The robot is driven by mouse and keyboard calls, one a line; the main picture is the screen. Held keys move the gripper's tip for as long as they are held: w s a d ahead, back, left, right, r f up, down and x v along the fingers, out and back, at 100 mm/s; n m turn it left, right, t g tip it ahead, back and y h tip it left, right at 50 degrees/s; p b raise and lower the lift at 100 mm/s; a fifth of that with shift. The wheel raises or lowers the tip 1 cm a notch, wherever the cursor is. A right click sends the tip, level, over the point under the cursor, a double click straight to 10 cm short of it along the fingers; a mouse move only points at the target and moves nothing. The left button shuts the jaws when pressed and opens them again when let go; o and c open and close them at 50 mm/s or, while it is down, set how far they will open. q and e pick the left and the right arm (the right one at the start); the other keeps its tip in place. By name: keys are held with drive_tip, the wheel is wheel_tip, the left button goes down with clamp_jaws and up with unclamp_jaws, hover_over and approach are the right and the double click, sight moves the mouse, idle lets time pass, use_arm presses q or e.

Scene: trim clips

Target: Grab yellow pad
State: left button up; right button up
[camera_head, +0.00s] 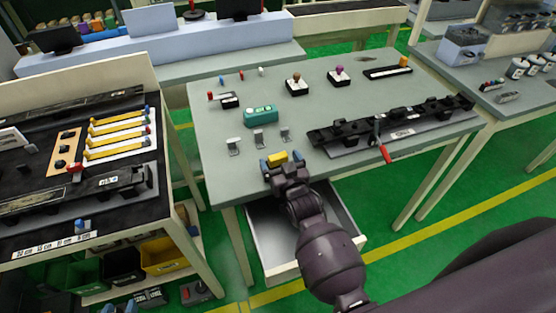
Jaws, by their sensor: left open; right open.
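The yellow pad (277,157) is a small yellow block near the front edge of the grey-green table. The pad's near side is partly hidden by the gripper.
Behind the pad stand several small grey clips (259,138) and a teal box (260,115). A long black fixture (350,130) with a red-handled lever (380,142) lies to the right.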

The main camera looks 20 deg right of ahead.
drive_tip(key=shift+w, duration=0.6)
drive_tip(key=shift+c, duration=0.2)
drive_tip(key=c, duration=1)
